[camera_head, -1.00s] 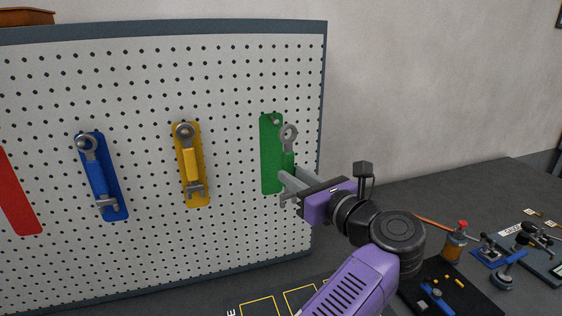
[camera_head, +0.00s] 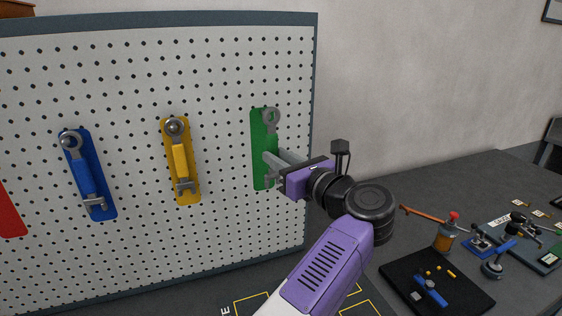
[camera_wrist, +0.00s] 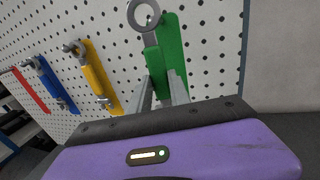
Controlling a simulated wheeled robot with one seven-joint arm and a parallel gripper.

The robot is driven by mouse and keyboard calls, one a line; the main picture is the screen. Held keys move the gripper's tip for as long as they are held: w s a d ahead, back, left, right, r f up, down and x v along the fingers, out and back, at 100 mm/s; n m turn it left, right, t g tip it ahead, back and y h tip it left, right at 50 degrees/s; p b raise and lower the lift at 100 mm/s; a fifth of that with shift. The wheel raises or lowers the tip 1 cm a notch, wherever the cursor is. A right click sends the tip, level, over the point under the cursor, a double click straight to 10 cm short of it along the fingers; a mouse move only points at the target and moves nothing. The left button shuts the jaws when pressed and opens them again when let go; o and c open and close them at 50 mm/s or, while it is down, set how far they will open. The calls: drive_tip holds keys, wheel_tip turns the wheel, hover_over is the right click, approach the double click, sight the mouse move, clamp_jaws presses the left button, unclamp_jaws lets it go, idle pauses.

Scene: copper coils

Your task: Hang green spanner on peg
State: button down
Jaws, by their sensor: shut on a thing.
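The green spanner has a grey ring end (camera_head: 271,118) at the top and a green handle (camera_wrist: 153,60). It is held upright, in front of the green backing strip (camera_head: 258,145) on the pegboard (camera_head: 222,90). My gripper (camera_head: 270,163) is shut on its handle, reaching in from the right. The ring overlaps the top of the green strip. In the wrist view, a small pale peg end (camera_wrist: 149,19) shows within the ring opening. I cannot tell whether the ring is around the peg or still in front of it.
A yellow spanner (camera_head: 180,155) and a blue spanner (camera_head: 85,170) hang on their strips to the left. A red strip (camera_head: 10,212) is at the far left.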

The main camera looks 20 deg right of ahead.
drive_tip(key=shift+w+f+b, duration=0.2)
drive_tip(key=shift+w+b, duration=0.05)
drive_tip(key=shift+w, duration=0.7)
drive_tip(key=shift+w+f+b, duration=0.2)
drive_tip(key=shift+w, duration=0.75)
drive_tip(key=shift+w+f+b, duration=0.2)
drive_tip(key=shift+w+b, duration=0.05)
drive_tip(key=shift+w, duration=0.7)
drive_tip(key=c, duration=1.1)
unclamp_jaws()
drive_tip(key=shift+f, duration=0.1)
